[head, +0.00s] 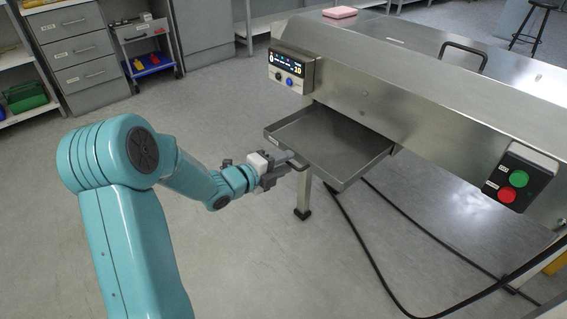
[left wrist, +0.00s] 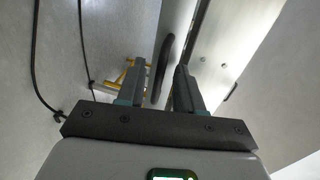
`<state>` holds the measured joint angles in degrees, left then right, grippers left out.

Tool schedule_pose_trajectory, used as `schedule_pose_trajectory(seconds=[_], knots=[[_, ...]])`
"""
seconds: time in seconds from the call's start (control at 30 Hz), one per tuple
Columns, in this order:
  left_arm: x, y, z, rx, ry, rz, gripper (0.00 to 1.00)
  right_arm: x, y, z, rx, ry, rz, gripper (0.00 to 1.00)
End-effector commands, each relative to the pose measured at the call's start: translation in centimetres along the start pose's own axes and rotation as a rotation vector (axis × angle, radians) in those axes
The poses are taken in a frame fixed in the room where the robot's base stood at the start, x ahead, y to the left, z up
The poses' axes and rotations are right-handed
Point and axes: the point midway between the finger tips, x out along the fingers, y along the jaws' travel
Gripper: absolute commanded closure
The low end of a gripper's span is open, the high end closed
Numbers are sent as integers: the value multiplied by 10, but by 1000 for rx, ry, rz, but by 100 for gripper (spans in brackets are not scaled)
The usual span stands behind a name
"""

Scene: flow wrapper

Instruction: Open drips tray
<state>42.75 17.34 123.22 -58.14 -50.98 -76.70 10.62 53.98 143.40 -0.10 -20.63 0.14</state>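The drips tray (head: 330,143) is a shallow grey metal tray. It sticks out from under the left end of the flow wrapper, with its inside showing. Its handle is on the near left edge, partly hidden by my gripper in the head view. My left gripper (head: 283,165) is at that handle. In the left wrist view, the dark curved handle (left wrist: 162,68) lies between the two spread fingers of the left gripper (left wrist: 160,85). The fingers look apart, with a gap beside the handle. My right gripper is in neither view.
The flow wrapper (head: 420,95) fills the right side, with a small display panel (head: 291,70) above the tray and a green and red button box (head: 517,180). Black cables (head: 365,240) lie on the floor. Drawers (head: 75,50) stand back left. The floor left of the tray is clear.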

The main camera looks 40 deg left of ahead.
Motion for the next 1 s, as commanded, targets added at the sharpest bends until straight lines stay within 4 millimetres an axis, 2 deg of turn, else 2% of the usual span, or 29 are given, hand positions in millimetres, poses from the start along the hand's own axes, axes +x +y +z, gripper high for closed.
schedule_pose_trajectory(seconds=[0.23,0.37,0.47,0.8,1.0], knots=[[-1,0,0,0,0,0,65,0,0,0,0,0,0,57],[-12,0,1,0,-2,1,65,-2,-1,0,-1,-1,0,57],[-31,-2,1,0,-4,2,65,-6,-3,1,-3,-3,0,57],[-121,-2,2,-2,-7,3,65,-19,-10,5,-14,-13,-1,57],[-154,-1,1,1,-4,2,65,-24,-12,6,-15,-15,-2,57]])
